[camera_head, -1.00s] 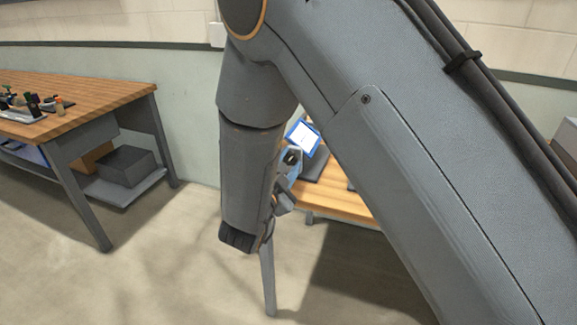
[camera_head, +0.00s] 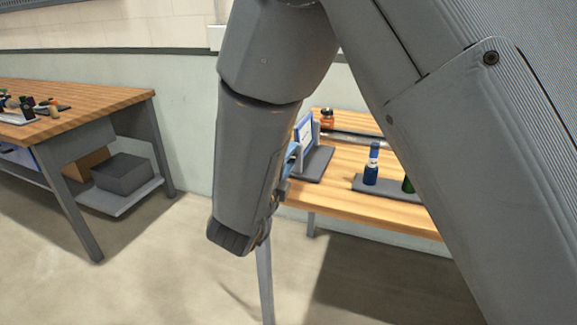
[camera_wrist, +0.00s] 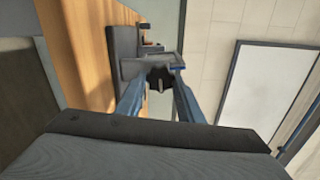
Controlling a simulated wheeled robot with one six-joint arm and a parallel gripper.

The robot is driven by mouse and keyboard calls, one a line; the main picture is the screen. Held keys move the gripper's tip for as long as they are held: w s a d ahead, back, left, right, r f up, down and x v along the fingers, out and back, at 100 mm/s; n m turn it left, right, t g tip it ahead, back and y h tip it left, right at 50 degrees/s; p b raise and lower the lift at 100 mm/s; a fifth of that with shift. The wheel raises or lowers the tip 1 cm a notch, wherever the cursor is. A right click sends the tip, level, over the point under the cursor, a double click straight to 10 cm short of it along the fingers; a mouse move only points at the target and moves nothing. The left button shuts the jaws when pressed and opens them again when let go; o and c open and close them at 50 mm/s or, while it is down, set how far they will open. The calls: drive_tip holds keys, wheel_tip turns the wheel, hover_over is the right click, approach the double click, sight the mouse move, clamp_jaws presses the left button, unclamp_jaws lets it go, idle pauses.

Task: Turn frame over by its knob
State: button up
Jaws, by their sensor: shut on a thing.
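The frame (camera_head: 304,134), a pale panel with a blue border, stands nearly upright on a dark grey base (camera_head: 319,163) on the wooden table in the head view. My gripper (camera_wrist: 160,82) is at the frame's near left side; in the head view my arm hides most of it. The grey stand part (camera_wrist: 133,69) shows just beyond the fingers. The frame's face is not clear in the wrist view.
The wooden table (camera_head: 400,212) also bears a blue bottle (camera_head: 371,165) on a dark tray, a green item (camera_head: 408,185) and an orange-capped jar (camera_head: 327,118). Another workbench (camera_head: 105,100) stands at left, with open floor between.

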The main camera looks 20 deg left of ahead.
drive_tip(key=shift+m+b, duration=0.45)
drive_tip(key=shift+m, duration=0.15)
drive_tip(key=o, duration=1.1)
drive_tip(key=shift+c, duration=0.2)
drive_tip(key=s, duration=0.8)
drive_tip(key=shift+a, duration=0.35)
